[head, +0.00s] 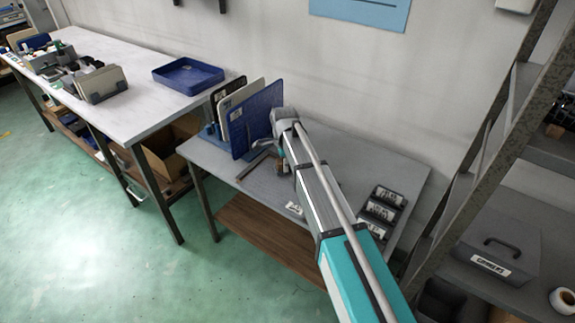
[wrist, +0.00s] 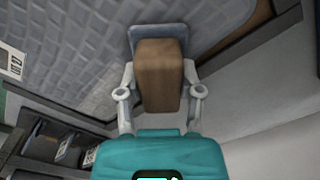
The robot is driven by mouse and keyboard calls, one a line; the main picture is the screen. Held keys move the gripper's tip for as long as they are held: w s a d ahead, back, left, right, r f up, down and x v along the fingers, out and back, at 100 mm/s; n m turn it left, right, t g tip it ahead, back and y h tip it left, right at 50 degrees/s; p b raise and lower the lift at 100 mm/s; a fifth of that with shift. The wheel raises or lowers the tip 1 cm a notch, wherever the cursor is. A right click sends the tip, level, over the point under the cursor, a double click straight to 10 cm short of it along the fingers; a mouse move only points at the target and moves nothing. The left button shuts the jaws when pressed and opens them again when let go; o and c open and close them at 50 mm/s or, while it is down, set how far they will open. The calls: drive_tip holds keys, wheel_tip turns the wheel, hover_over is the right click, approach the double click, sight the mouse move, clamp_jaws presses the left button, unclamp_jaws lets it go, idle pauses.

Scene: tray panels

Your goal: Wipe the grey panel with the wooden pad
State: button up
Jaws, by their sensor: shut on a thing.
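My gripper (head: 283,160) reaches over the grey table beside the rack of upright panels. In the wrist view its two fingers are shut on the brown wooden pad (wrist: 160,75), one on each side. A blue-grey plate (wrist: 146,33) shows at the pad's far end. A grey textured surface (wrist: 70,45) fills the left and top of the wrist view; I cannot tell whether it is the grey panel. I cannot tell whether the pad touches it. In the head view the arm mostly hides the pad.
A blue panel (head: 258,118) stands in the rack, with paler and darker panels behind it. Dark labelled bins (head: 380,208) sit on the table's right side. A blue tray (head: 188,76) rests on the white table. A grey case (head: 500,250) stands on the right shelf.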

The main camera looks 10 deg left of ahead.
sight(276, 160)
drive_tip(key=shift+a, duration=0.15)
drive_tip(key=shift+w+a, duration=0.35)
drive_tip(key=shift+a, duration=0.5)
drive_tip(key=shift+w+a, duration=0.35)
drive_tip(key=shift+a, duration=0.5)
drive_tip(key=shift+a, duration=0.1)
drive_tip(key=shift+w+a, duration=0.3)
drive_tip(key=shift+a, duration=0.55)
drive_tip(key=shift+w+a, duration=0.3)
drive_tip(key=shift+a, duration=0.55)
drive_tip(key=shift+d, duration=0.1)
drive_tip(key=shift+s+d, duration=0.35)
drive_tip(key=shift+d, duration=0.55)
drive_tip(key=shift+s+d, duration=0.35)
drive_tip(key=shift+d, duration=0.5)
drive_tip(key=shift+d, duration=0.15)
drive_tip(key=shift+s+d, duration=0.3)
drive_tip(key=shift+d, duration=0.5)
drive_tip(key=shift+s+d, duration=0.25)
drive_tip(key=shift+d, duration=0.55)
